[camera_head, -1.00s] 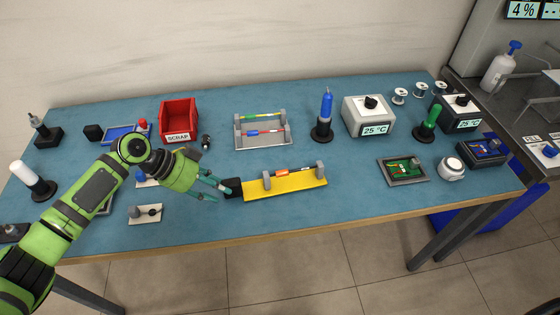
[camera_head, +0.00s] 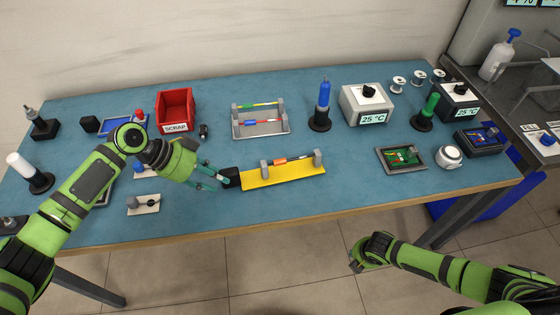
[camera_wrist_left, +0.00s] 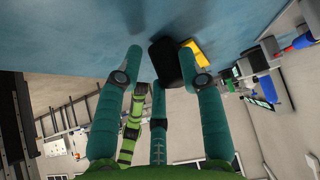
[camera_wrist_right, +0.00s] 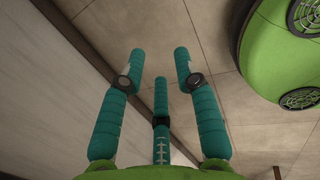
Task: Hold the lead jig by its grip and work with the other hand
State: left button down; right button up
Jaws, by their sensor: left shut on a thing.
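The lead jig is a yellow plate (camera_head: 285,177) with two grey posts carrying an orange-marked part (camera_head: 292,160) across them. Its black grip (camera_head: 231,178) is at the plate's left end. My left gripper (camera_head: 218,178) is shut on the grip. The left wrist view shows the black grip (camera_wrist_left: 167,62) between the teal fingers, with a corner of the yellow plate (camera_wrist_left: 196,52) beyond. My right gripper (camera_wrist_right: 155,70) is open and empty, its fingers apart over the floor. In the head view the right arm is in front of the table, its fingertips not clear.
Behind the jig stands a grey rack (camera_head: 261,131) with coloured parts. A red scrap bin (camera_head: 175,108) is behind left, a blue-topped holder (camera_head: 322,108) behind right. A green board in a tray (camera_head: 401,159) lies to the right.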

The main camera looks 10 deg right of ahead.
aim_at(280, 162)
jog(key=s+d+r+n+g+h, duration=0.35)
jog(key=s+d+r+n, duration=0.55)
jog(key=s, duration=0.4)
jog(key=w+a+r+m+y, duration=0.1)
jog(key=w+a+r, duration=0.7)
jog(key=w+a+r+m, duration=0.1)
jog(key=w+a+r, duration=0.7)
jog(key=w, duration=0.1)
jog(key=w+a+r+y, duration=0.1)
jog(key=w+a+r, duration=0.7)
jog(key=w, duration=0.1)
jog(key=shift+a+m+t+y, duration=0.15)
jog(key=shift+m+t+y, duration=0.1)
jog(key=shift+m+y, duration=0.15)
jog(key=w+a+r+m, duration=0.1)
jog(key=a+m, duration=0.1)
jog(key=w+a+r+m+y, duration=0.1)
jog(key=w+a+m, duration=0.1)
jog(key=w+a+r+m, duration=0.1)
jog(key=w+a, duration=0.1)
jog(key=shift+w+a+r+m+y, duration=0.1)
jog(key=shift+w+r+m+y, duration=0.05)
jog(key=shift+r+m+y, duration=0.2)
notch_tip(280, 162, down, 6)
jog(key=shift+r, duration=0.2)
jog(key=shift+f, duration=0.85)
